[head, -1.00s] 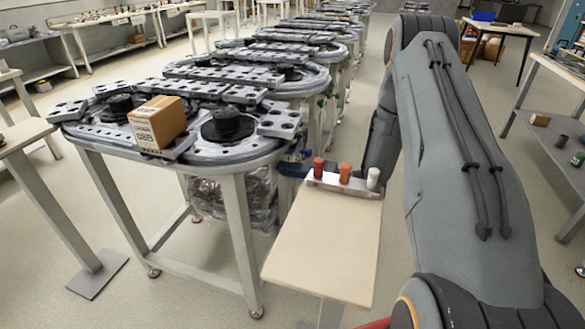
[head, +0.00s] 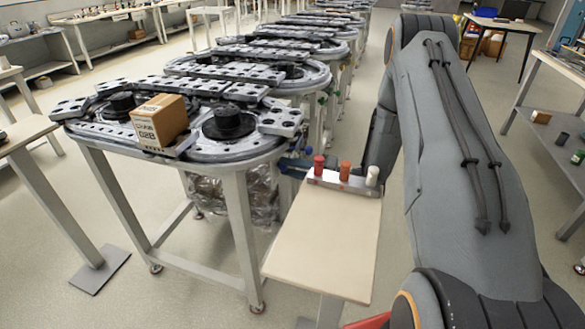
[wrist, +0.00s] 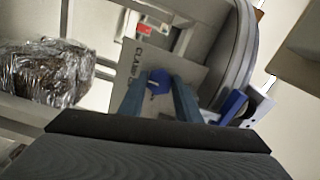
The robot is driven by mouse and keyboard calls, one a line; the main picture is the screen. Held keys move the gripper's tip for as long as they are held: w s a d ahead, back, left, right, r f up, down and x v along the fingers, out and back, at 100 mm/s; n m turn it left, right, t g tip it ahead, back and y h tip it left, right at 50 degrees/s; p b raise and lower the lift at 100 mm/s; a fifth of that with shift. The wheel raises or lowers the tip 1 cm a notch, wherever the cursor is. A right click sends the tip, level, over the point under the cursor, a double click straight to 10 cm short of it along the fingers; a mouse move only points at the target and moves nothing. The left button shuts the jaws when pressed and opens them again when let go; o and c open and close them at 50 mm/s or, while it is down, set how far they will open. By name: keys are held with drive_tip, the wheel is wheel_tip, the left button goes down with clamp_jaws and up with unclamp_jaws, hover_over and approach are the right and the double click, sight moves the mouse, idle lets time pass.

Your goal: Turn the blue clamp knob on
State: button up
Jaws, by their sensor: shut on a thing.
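The blue clamp knob (wrist: 160,79) sits on a grey plate (wrist: 190,75) with dark lettering, partly legible, in the wrist view. My gripper (wrist: 159,88) has its two blue fingers on either side of the knob and is shut on it. The lower part of the knob's surroundings is hidden by my wrist. In the head view my arm reaches down behind the small side table, and the fingers and knob are hard to make out there.
A ring track (head: 215,150) on a metal frame carries a cardboard box (head: 158,119). A small table (head: 322,238) with red, orange and white pegs on a bracket stands close beside my arm. A plastic-wrapped bundle (wrist: 45,72) lies left of the plate. Open floor is at the lower left.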

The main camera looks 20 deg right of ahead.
drive_tip(key=o, duration=1.1)
drive_tip(key=shift+s+a, duration=0.1)
drive_tip(key=shift+a, duration=0.1)
drive_tip(key=shift+c, duration=0.2)
drive_tip(key=shift+d, duration=0.15)
drive_tip(key=shift+d, duration=0.2)
drive_tip(key=b+v, duration=0.1)
drive_tip(key=v, duration=0.6)
drive_tip(key=shift+s, duration=0.2)
drive_tip(key=shift+d+r, duration=0.1)
drive_tip(key=shift+d, duration=0.1)
